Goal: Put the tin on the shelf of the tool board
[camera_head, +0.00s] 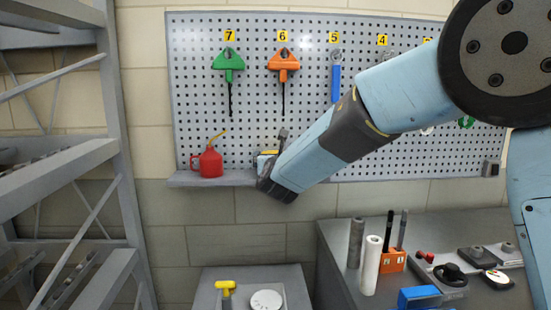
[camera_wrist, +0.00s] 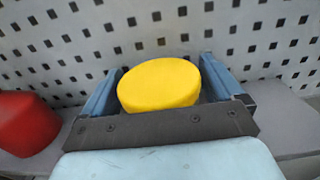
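The tin shows its round yellow lid (camera_wrist: 160,84) in the wrist view, upright between my fingers. In the head view only a small yellow part of the tin (camera_head: 268,153) shows beside my gripper (camera_head: 267,165). My gripper (camera_wrist: 160,88) has one finger close against each side of the tin and appears shut on it. The tool board (camera_head: 255,110) is a grey perforated panel with a narrow grey shelf (camera_head: 225,182) at its lower left. The tin is at the right end of this shelf, close to the board. Its base is hidden, so contact with the shelf cannot be told.
A red oil can (camera_head: 208,163) stands on the shelf, left of my gripper; it also shows in the wrist view (camera_wrist: 25,123). Tools hang above. A grey bench (camera_head: 335,245) with several items stands lower right, and a grey rack (camera_head: 115,150) at left.

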